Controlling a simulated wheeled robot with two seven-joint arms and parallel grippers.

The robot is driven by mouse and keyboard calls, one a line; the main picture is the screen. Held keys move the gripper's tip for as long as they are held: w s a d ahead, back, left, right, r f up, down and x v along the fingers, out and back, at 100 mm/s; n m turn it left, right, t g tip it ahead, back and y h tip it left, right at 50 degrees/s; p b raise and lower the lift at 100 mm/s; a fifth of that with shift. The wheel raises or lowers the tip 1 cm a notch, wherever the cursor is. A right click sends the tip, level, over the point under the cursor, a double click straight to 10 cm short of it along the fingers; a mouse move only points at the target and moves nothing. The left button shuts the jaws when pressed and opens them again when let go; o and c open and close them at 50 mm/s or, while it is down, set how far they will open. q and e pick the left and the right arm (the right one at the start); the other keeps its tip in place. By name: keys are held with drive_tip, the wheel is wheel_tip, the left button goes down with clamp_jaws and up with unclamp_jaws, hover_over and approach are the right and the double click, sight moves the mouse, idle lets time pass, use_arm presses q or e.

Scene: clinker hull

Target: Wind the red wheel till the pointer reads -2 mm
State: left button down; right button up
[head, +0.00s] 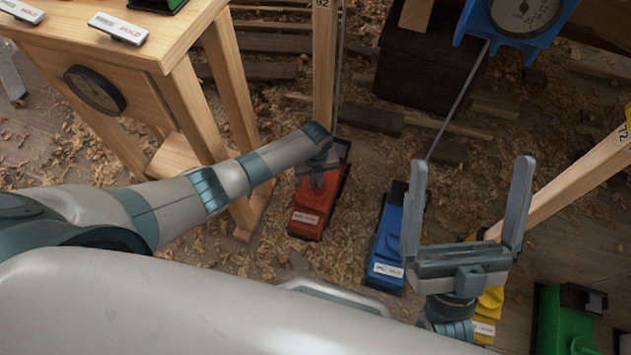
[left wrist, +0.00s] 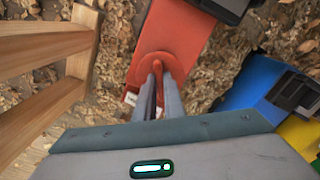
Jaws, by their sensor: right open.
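The red wheel (left wrist: 142,66) is a round red knob with a raised grip, on top of the red unit (left wrist: 180,30), seen in the left wrist view. The red unit also shows in the head view (head: 309,208), on the floor with a label at its near end. My left gripper (head: 318,178) reaches down over it. In the left wrist view its fingers (left wrist: 157,72) are close together with the wheel's red grip between their tips. My right gripper (head: 468,205) is open and empty, fingers pointing up the picture. No pointer reading is legible.
A blue unit (head: 389,235), a yellow one (head: 489,302) and a green one (head: 562,320) stand to the right. A blue-cased dial (head: 522,14) is at upper right. A wooden table (head: 150,45) with a dark dial (head: 95,90) is at left. Shavings cover the floor.

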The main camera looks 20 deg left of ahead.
use_arm(q)
drive_tip(key=shift+r+p, duration=0.1)
drive_tip(key=shift+p, duration=0.25)
drive_tip(key=c, duration=1.8)
unclamp_jaws()
drive_tip(key=shift+c, duration=0.2)
use_arm(e)
drive_tip(key=shift+w+a+f+g, duration=0.1)
drive_tip(key=shift+a+f+g, duration=0.35)
drive_tip(key=shift+f, duration=0.1)
drive_tip(key=shift+f, duration=0.2)
